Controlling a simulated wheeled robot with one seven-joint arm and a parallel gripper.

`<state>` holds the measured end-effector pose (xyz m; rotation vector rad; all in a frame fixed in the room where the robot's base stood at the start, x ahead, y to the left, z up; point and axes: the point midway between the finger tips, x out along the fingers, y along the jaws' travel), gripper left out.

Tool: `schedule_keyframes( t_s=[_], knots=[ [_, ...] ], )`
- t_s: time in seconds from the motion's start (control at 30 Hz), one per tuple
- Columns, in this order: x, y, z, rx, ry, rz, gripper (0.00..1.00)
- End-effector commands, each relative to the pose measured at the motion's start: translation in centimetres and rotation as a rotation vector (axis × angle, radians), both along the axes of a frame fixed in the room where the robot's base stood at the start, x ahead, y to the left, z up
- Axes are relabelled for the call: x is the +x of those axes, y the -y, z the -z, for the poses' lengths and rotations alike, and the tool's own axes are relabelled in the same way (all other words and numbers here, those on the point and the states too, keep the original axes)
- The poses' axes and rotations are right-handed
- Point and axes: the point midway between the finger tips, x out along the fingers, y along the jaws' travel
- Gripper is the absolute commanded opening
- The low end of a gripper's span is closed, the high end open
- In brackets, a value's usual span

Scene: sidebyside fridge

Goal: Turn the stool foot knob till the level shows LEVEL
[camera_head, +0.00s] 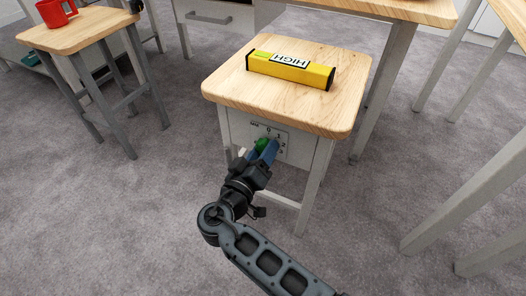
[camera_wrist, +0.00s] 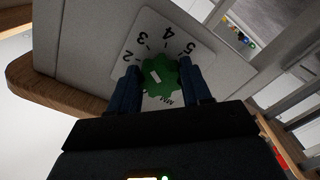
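The wooden-topped stool (camera_head: 225,90) stands in the middle of the head view. A yellow level (camera_head: 257,63) with black ends lies on its seat and reads "HIGH"; the label appears upside down. The green knob (camera_head: 263,143) sits on a white numbered dial plate on the stool's front panel. In the wrist view, the knob (camera_wrist: 160,70) has a lobed edge and a short white mark, and the plate (camera_wrist: 148,32) shows 2, 3, 4, 5 and "MIN". My gripper (camera_head: 268,150) has its blue fingers on both sides of the knob, apparently closed on it.
Another stool (camera_head: 80,35) with a red mug (camera_head: 55,12) stands at the upper left. A larger wooden table (camera_head: 400,8) stands behind, and pale legs (camera_head: 470,195) stand at the right. The grey carpet (camera_head: 120,220) at the lower left is clear.

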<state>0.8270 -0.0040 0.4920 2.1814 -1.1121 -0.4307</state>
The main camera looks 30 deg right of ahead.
Motion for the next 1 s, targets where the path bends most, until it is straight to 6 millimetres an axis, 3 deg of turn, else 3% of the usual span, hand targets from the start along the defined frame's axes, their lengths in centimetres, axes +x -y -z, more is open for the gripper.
schedule_keyframes(
  t_s=[0.33, 0.67, 1.0],
  knots=[
    [-0.01, -0.02, 0.03, 0.000, 0.000, 0.000, 0.14],
    [-0.03, -0.01, -0.10, -0.031, -0.043, -0.001, 0.14],
    [-0.08, 0.03, -0.28, -0.168, -0.234, -0.001, 0.14]
  ],
)
